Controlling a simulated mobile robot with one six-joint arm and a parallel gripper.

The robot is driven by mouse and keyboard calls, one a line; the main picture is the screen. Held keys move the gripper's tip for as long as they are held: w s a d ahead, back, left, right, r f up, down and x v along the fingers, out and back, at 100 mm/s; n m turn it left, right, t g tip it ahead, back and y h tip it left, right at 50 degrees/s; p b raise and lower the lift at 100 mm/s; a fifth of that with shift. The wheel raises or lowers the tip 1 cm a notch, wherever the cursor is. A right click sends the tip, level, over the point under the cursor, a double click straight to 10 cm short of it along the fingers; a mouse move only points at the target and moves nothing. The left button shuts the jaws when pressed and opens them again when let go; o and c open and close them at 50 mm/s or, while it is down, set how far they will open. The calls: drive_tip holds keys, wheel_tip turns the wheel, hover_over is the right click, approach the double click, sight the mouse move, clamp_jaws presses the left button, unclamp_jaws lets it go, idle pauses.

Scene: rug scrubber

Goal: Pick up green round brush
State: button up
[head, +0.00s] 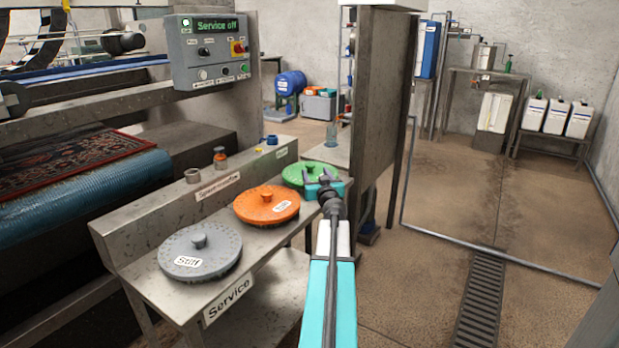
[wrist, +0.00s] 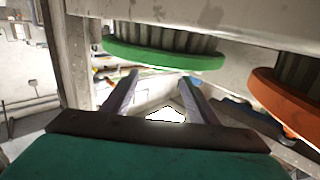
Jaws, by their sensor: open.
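The green round brush (head: 301,172) lies at the far end of the steel service shelf in the head view, its near right part covered by my gripper. In the wrist view the green brush (wrist: 165,57) shows as a green disc with grey bristles, just beyond and above the fingertips. My gripper (head: 323,177) is at the brush's near right edge. Its two fingers are apart and empty in the wrist view (wrist: 162,78). I cannot tell whether they touch the brush. The brush's knob is not clearly visible.
The orange brush (head: 267,205) sits beside the green one, and shows at right in the wrist view (wrist: 292,106). The grey "Stiff" brush (head: 200,252) is at the near end of the shelf (head: 150,285). A dark upright panel (head: 376,110) stands behind my gripper. Floor at right is open.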

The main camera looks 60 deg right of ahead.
sight(311, 167)
drive_tip(key=shift+w+d, duration=0.3)
drive_tip(key=shift+p+x, duration=0.55)
drive_tip(key=shift+x, duration=2.05)
drive_tip(key=shift+f, duration=0.1)
clamp_jaws()
